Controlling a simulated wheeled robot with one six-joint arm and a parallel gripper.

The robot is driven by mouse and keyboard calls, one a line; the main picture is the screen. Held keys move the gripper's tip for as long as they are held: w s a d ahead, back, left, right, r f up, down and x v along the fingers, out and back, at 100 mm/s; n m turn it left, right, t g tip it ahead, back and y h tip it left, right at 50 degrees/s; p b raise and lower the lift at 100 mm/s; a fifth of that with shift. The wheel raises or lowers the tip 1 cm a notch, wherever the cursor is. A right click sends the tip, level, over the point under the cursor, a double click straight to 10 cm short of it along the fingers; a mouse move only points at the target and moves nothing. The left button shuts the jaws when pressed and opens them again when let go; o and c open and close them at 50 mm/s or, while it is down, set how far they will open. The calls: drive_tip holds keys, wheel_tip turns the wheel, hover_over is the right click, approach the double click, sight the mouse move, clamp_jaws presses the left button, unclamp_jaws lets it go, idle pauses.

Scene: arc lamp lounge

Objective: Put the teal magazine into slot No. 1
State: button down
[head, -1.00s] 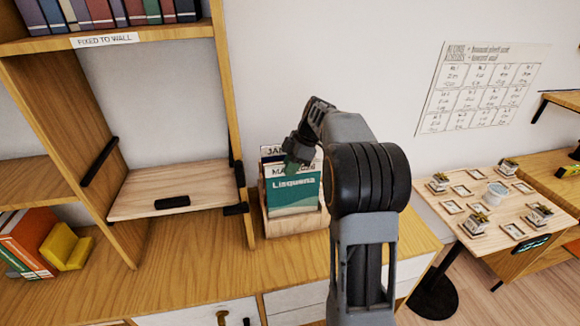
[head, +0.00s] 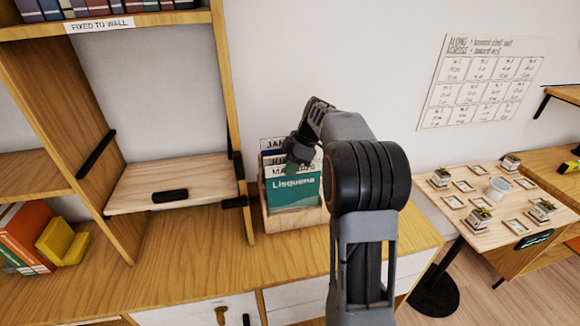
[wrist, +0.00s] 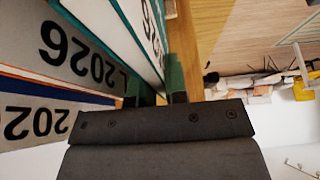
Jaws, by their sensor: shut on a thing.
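The teal magazine (head: 292,190), with "Lisquena" on its cover, stands upright at the front of a wooden magazine holder (head: 298,219) on the low cabinet. Its lower part is hidden behind the holder's front. My gripper (head: 294,160) is shut on its top edge from above. In the wrist view, my gripper's green fingers (wrist: 160,92) are beside a teal-edged magazine with a white "2026" label (wrist: 148,25). White-labelled magazines (head: 272,144) stand behind the teal one. I cannot read a slot number, so I cannot tell which slot is No. 1.
A wooden shelf unit (head: 232,90) stands close to the holder's left. Orange books and a yellow bookend (head: 62,243) are at the far left. A small table (head: 480,232) with pots and little frames is at the right. The cabinet top before the holder is clear.

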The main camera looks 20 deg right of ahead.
drive_tip(key=shift+f+b, duration=0.6)
drive_tip(key=shift+f, duration=0.2)
drive_tip(key=c, duration=1.1)
unclamp_jaws()
drive_tip(key=shift+r, duration=0.1)
drive_tip(key=p+v, duration=0.1)
drive_tip(key=v, duration=1.3)
drive_tip(key=shift+a, duration=0.1)
